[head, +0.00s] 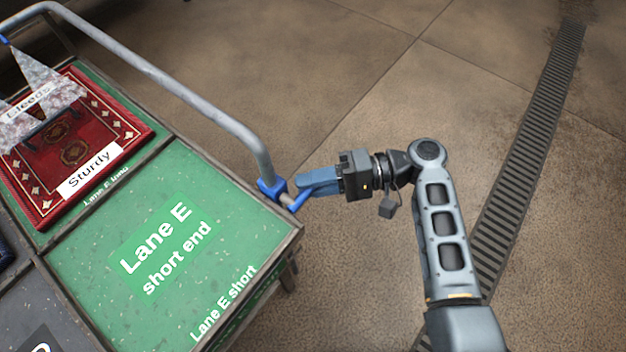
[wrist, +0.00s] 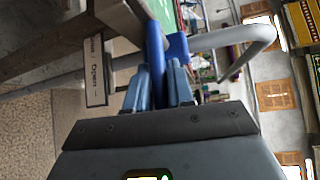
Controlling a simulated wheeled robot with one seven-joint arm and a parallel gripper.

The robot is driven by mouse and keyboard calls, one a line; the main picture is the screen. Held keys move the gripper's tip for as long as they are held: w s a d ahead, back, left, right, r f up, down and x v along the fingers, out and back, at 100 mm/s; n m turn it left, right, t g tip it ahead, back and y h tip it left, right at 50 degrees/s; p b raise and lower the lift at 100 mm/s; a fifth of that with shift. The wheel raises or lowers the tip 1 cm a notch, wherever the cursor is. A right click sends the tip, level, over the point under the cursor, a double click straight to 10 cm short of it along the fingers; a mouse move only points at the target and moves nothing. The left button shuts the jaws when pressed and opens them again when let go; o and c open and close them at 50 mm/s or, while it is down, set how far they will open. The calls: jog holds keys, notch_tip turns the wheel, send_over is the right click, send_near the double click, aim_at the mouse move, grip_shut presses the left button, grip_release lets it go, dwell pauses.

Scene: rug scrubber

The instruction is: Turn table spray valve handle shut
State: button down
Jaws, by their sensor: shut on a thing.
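The spray valve sits at the near right corner of the green table, at the lower end of a grey bent pipe. Its blue body (head: 270,188) clasps the pipe, and its blue handle (head: 300,201) sticks out beside the corner. My gripper (head: 303,186) reaches in from the right with its blue-grey fingers at the handle. In the wrist view the long blue handle (wrist: 154,45) runs between the two fingers (wrist: 159,82), which are shut on it. The blue valve body (wrist: 178,47) is just right of it. The fingers hide the handle's near end.
The green table top (head: 90,255) carries a red patterned rug (head: 105,135) and lane labels. The grey pipe (head: 170,85) arches over its far side. A small sign (wrist: 97,70) reading "Open" hangs left of the handle. A floor drain (head: 520,150) lies right; open floor surrounds it.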

jog(key=shift+r+n+t+h+p, duration=0.3)
jog(key=shift+r+n+h+p, duration=0.15)
jog(key=shift+r+p, duration=0.35)
jog(key=shift+s+r+n+t+h+p, duration=0.1)
jog(key=shift+r+n+t+h+p, duration=0.3)
jog(key=shift+h+p, duration=0.4)
jog(key=shift+a+f+n+h, duration=0.1)
jog(key=shift+f+n+h, duration=0.05)
jog(key=shift+n+h, duration=0.15)
jog(key=c, duration=1.1)
grip_release()
